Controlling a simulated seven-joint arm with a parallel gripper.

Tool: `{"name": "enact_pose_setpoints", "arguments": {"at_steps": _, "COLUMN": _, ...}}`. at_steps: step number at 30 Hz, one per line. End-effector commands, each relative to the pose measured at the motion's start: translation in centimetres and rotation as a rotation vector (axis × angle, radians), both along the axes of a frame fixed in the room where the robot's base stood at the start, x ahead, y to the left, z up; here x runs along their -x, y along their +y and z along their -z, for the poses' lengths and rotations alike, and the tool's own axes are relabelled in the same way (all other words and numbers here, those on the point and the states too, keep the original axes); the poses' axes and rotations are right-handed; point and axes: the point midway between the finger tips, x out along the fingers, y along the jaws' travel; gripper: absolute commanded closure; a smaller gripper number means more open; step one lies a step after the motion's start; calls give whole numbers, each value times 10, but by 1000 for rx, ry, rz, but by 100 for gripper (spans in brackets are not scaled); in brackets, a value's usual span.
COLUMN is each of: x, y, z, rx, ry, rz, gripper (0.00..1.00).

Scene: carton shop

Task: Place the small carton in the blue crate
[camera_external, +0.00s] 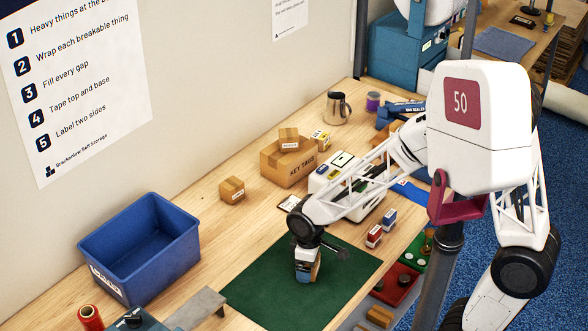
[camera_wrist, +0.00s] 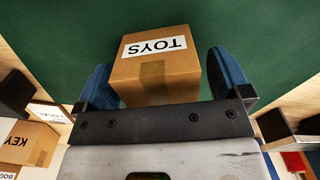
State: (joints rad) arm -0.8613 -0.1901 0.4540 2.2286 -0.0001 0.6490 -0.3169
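A small brown carton labelled TOYS (camera_wrist: 155,70) is between the two blue fingers of my gripper (camera_wrist: 163,85) in the wrist view, over the green mat. A narrow gap shows between the carton and the right finger; the left finger is close beside it or touching. The fingers look open around it. In the external view my gripper (camera_external: 308,268) points down low over the mat, and the carton (camera_external: 317,270) shows only partly beside the fingers. The blue crate (camera_external: 112,282) stands at the left on the table, open at the top, and looks empty.
The green mat (camera_external: 265,290) is otherwise clear. A carton (camera_external: 232,189) and a KEY TAGS carton (camera_external: 284,167) with a smaller one on top stand behind. Small red and blue boxes (camera_external: 375,235) lie right. A red spool (camera_external: 90,317) and grey flap (camera_external: 195,308) are in front.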

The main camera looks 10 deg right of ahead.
Motion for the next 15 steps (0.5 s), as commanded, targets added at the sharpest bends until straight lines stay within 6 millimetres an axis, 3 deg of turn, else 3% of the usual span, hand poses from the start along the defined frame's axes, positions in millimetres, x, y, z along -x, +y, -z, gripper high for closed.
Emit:
{"name": "enact_pose_setpoints", "arguments": {"at_steps": 1, "x": 0, "y": 0, "z": 0, "rx": 0, "ry": 0, "rz": 0, "gripper": 12}}
{"name": "enact_pose_setpoints", "arguments": {"at_steps": 11, "x": 0, "y": 0, "z": 0, "rx": 0, "ry": 0, "rz": 0, "gripper": 62}}
{"name": "enact_pose_setpoints", "arguments": {"at_steps": 15, "x": 0, "y": 0, "z": 0, "rx": 0, "ry": 0, "rz": 0, "gripper": 62}}
